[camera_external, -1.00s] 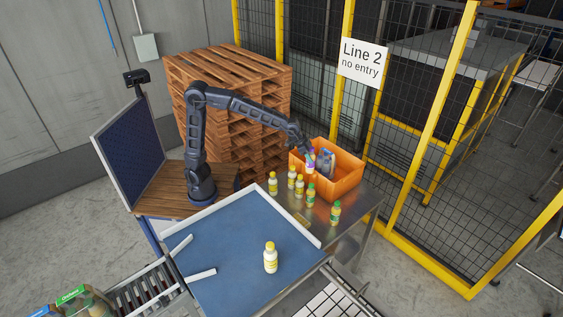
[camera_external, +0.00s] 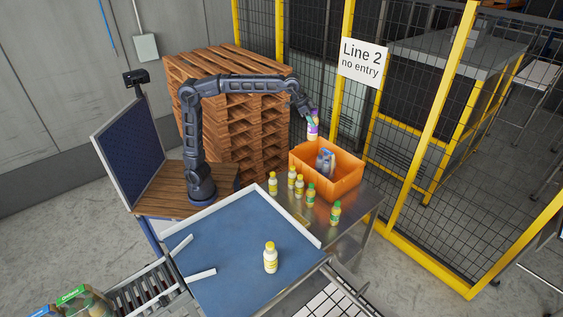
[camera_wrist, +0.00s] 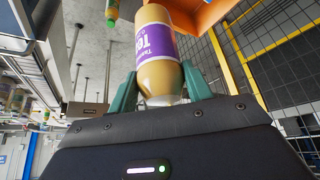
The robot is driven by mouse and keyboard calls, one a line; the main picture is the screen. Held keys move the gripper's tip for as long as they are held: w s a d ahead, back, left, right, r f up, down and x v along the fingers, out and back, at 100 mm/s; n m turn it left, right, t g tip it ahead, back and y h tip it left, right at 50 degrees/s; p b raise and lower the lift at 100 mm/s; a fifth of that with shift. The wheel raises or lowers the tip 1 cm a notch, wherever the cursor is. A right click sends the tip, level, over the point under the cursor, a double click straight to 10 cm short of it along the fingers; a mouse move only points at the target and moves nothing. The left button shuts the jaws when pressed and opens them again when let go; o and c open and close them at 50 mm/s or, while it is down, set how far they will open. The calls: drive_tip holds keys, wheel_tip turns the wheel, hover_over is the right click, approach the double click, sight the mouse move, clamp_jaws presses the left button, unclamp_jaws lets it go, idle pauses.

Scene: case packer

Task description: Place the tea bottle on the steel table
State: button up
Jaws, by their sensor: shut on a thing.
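My gripper (camera_external: 313,121) is shut on a bottle with a purple label (camera_external: 312,131), held in the air above the orange crate (camera_external: 347,184). The steel table (camera_external: 365,202) bears the crate. Several yellow-capped bottles (camera_external: 291,180) and two green-capped bottles (camera_external: 335,213) stand upright on it, left of and in front of the crate.
A grey-blue item (camera_external: 325,162) stands in the crate. A yellow-capped bottle (camera_external: 270,258) stands on the blue surface (camera_external: 225,250) with white rails. Wooden pallets (camera_external: 235,130) are stacked behind my arm. A yellow-framed mesh fence (camera_external: 435,150) stands right of the table.

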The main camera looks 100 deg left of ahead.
drive_tip(key=s+d+m+h, duration=0.15)
drive_tip(key=s+d, duration=0.25)
drive_tip(key=d, duration=0.6)
drive_tip(key=s+d+m+g+h, duration=0.1)
drive_tip(key=s+d+m, duration=0.25)
drive_tip(key=d, duration=0.65)
drive_tip(key=s+d+m+h, duration=0.1)
drive_tip(key=s+d, duration=0.4)
drive_tip(key=d, duration=0.5)
drive_tip(key=s+d+m+g+h, duration=0.2)
drive_tip(key=s+d+m, duration=0.3)
drive_tip(key=s+d, duration=1.35)
wheel_tip(320, 180, down, 25)
drive_tip(key=s+a, duration=0.1)
drive_tip(key=shift+s+a, duration=0.2)
drive_tip(key=shift+a, duration=0.15)
drive_tip(key=shift+f+y, duration=0.15)
drive_tip(key=shift+y, duration=0.1)
drive_tip(key=o, duration=1.1)
drive_tip(key=shift+o, duration=0.2)
